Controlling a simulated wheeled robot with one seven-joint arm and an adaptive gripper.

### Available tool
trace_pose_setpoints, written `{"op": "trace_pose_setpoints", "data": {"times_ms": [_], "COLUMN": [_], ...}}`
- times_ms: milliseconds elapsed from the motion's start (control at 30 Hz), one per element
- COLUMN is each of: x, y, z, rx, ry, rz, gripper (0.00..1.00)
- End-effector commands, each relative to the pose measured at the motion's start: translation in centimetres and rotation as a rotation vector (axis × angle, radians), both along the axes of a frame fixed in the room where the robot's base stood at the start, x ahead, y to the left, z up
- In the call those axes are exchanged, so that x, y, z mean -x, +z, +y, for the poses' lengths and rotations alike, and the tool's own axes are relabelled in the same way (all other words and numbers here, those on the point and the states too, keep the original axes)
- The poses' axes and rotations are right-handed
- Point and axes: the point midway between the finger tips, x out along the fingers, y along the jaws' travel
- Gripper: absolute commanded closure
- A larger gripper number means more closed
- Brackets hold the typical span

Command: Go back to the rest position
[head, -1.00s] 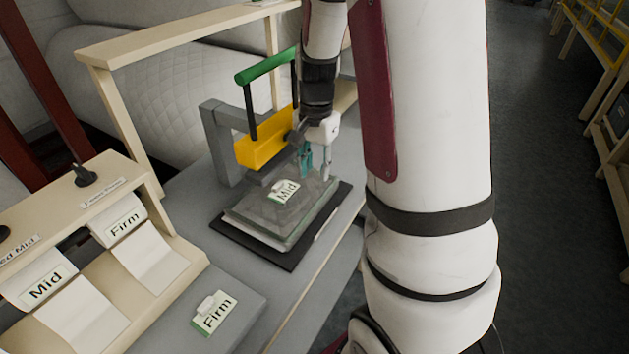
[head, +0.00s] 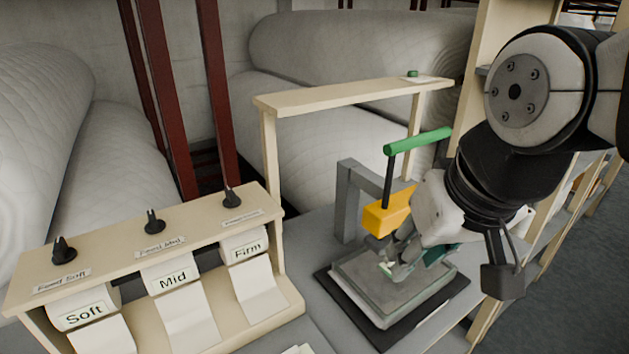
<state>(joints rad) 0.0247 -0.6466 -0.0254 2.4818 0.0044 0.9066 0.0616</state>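My gripper (head: 402,268) hangs low over the grey pad (head: 375,300) at the press, pointing down. The wrist and arm hide much of it, so I cannot tell whether the fingers are open or shut. A small pale and green piece (head: 386,268) shows by the fingers; whether it is held or only behind them is unclear. The press has a yellow block (head: 388,212), a green lever handle (head: 418,140) and a grey frame (head: 347,200). The pad lies on a black mat (head: 335,288).
A wooden dispenser (head: 150,240) with Soft, Mid and Firm rolls and black knobs stands at left. A wooden shelf (head: 350,95) spans behind the press, a small green-topped item (head: 412,74) on it. Large quilted rolls (head: 320,50) lie behind. Grey floor (head: 590,250) is open at right.

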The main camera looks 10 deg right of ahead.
Motion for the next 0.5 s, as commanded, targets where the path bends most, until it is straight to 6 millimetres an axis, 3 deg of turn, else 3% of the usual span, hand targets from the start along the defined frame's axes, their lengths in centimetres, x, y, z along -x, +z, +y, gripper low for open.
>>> {"op": "trace_pose_setpoints", "data": {"times_ms": [200, 500], "x": [2.0, 2.1], "y": [0.3, 0.3], "z": [0.8, 0.8], "rx": [0.053, 0.055], "ry": [0.099, 0.104], "rz": [-0.042, -0.042], "gripper": [0.70, 0.70]}}
